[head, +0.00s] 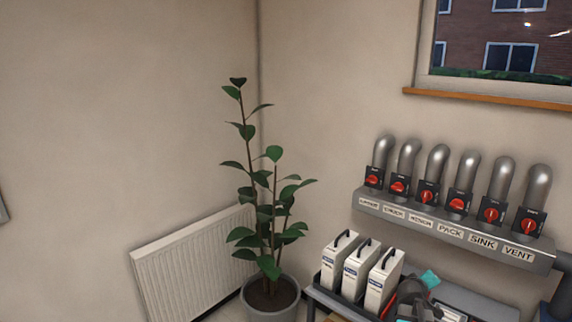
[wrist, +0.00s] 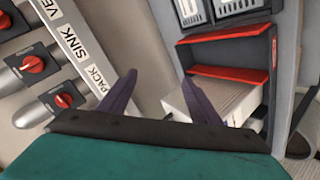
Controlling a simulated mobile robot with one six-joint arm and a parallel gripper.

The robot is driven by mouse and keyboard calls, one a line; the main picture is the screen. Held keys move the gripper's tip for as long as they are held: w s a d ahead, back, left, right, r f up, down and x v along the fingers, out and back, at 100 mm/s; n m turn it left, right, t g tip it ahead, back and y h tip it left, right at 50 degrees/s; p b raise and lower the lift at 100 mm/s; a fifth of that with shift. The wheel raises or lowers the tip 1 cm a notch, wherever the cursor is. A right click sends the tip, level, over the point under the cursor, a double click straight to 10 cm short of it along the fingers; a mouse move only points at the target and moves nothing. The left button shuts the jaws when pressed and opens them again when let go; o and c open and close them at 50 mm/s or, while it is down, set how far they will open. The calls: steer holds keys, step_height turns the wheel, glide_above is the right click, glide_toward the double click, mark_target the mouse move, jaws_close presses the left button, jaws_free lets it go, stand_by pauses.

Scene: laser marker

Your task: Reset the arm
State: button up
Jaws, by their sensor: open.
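My gripper (wrist: 157,82) shows in the wrist view, with its two dark purple fingers spread apart and nothing between them. The teal body behind the fingers fills the bottom of that view. The fingers point toward a grey rail with labels, at the left, and a pale box-like thing (wrist: 205,100), at the right. In the head view, a teal and dark grey shape at the lower right could be part of my arm, but I cannot tell for sure.
A grey rail (head: 400,212) carries several pipes with red-knobbed valves. White handled containers (head: 340,262) stand on a bench below it. A potted plant (head: 268,215) and a white radiator (head: 190,270) are in the corner. A red-edged unit (wrist: 225,75) is in the wrist view.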

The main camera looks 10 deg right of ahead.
steer(key=w+a+f+m+g+y, duration=0.1)
steer(key=a+f+y, duration=0.1)
steer(key=a+f, duration=0.35)
steer(key=w+a+f+g+y, duration=0.1)
steer(key=a+f, duration=0.2)
steer(key=a, duration=0.6)
steer(key=s+a+f+g+y, duration=0.2)
steer(key=s+a+f, duration=0.15)
steer(key=a, duration=0.75)
steer(key=s+a+f+g+y, duration=0.1)
steer(key=s+a+f+y, duration=0.2)
steer(key=a, duration=0.7)
steer(key=s+a+f+g+y, duration=0.25)
steer(key=a+f, duration=0.25)
steer(key=a, duration=0.6)
steer(key=s+f+g+b, duration=0.5)
steer(key=s+f+b, duration=0.1)
steer(key=s+f, duration=1.8)
steer(key=s+h, duration=0.1)
steer(key=s, duration=0.2)
steer(key=shift+a+f, duration=0.25)
steer(key=shift+a, duration=0.05)
steer(key=shift+w+d+g, duration=0.1)
steer(key=shift+g, duration=0.15)
